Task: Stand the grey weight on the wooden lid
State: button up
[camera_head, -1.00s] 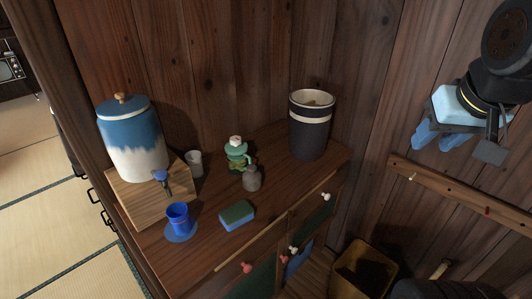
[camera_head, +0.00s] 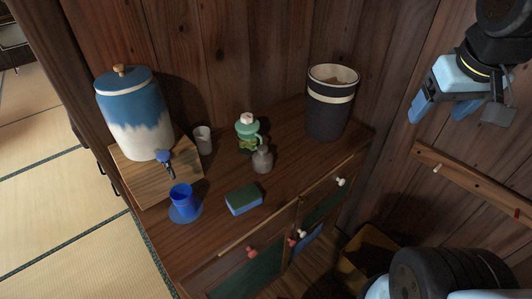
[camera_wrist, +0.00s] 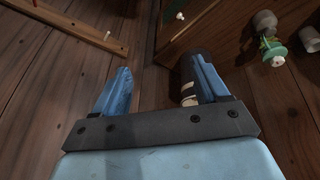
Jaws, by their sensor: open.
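The grey weight (camera_head: 262,161), a small squat body with a narrow top, stands upright on the wooden cabinet top, just in front of a green bottle-like item. It seems to show in the wrist view (camera_wrist: 264,20). The wooden lid (camera_head: 338,76) appears to be the brown top inside the pale rim of a dark canister (camera_head: 328,115) at the cabinet's back right. The canister shows partly behind a finger in the wrist view (camera_wrist: 186,93); its lid is hidden there. My gripper (camera_head: 440,106) is open and empty, right of the canister and apart from it.
The green item (camera_head: 248,131), a grey cup (camera_head: 203,140) and a sponge (camera_head: 243,199) are near the weight. A blue cup (camera_head: 182,198) and a blue-white dispenser (camera_head: 135,115) stand left. A peg rail (camera_head: 470,181) crosses the right wall; a bin (camera_head: 365,260) stands below.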

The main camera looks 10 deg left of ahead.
jog(key=shift+o, duration=0.7)
jog(key=w+a+f+n+g+h, duration=0.2)
jog(key=w+a+f+n+h, duration=0.2)
jog(key=w+a+f+n, duration=0.2)
jog(key=shift+w+f+n, duration=0.4)
jog(key=shift+f+n, duration=0.1)
jog(key=shift+n, duration=0.7)
jog(key=n+t, duration=1)
jog(key=n, duration=1.2)
send_near(261, 156)
jog(key=x, duration=0.7)
jog(key=shift+w, duration=0.3)
jog(key=shift+x, duration=2.7)
jog(key=shift+s+f, duration=0.1)
jog(key=shift+f, duration=0.1)
jog(key=shift+c, duration=0.3)
grip_shut()
